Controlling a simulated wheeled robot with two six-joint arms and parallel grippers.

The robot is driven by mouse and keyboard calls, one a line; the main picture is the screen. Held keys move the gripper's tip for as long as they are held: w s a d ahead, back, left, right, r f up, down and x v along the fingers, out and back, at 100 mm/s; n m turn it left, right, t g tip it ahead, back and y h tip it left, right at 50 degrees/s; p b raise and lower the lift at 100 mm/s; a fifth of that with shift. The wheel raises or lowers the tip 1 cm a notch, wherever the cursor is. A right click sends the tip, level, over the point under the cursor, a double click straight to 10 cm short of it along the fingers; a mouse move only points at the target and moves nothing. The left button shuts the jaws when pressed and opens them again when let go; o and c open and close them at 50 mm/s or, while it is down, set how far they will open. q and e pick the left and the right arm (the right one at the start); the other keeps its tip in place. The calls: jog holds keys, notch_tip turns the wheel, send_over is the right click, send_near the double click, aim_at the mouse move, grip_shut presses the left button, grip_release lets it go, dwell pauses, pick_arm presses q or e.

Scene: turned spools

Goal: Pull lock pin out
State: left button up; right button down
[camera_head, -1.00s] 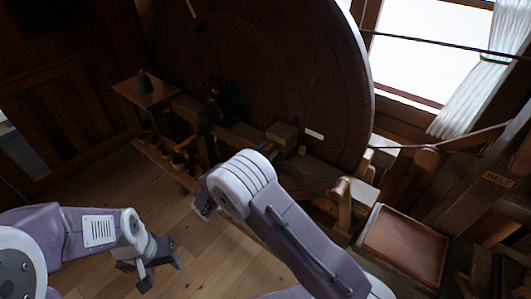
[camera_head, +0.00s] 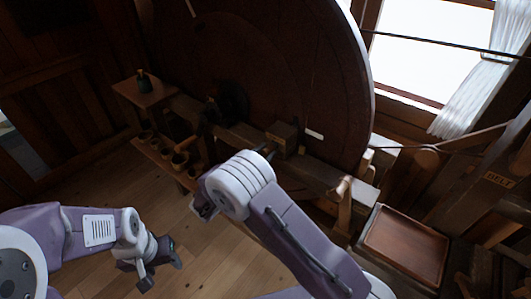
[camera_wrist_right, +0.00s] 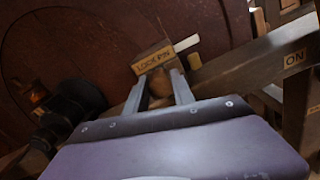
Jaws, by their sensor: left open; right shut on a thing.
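In the right wrist view a block with a "LOCK PIN" label (camera_wrist_right: 153,61) stands against the big dark wheel. A rounded wooden knob, the lock pin's end (camera_wrist_right: 160,87), sits between the fingers of my right gripper (camera_wrist_right: 160,79), which is shut on it. How far the pin sits in the block is hidden. In the head view the block (camera_head: 282,131) is at the wheel's foot, just beyond my right wrist, which covers most of that gripper. My left gripper (camera_head: 162,262) is open and empty, low at the left, far from the block.
The large wheel (camera_head: 290,70) fills the back. A small shelf (camera_head: 147,94) bears a dark bottle, with several cups (camera_head: 180,161) below. A wooden tray (camera_head: 405,245) lies at right. An "ON" label (camera_wrist_right: 294,58) marks a beam. The floor (camera_head: 110,190) is clear at left.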

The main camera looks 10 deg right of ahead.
jog(key=shift+v, duration=1.4)
jog(key=c, duration=1.1)
grip_release()
jog(key=shift+f, duration=0.2)
jog(key=shift+o, duration=0.2)
jog(key=shift+w, duration=0.1)
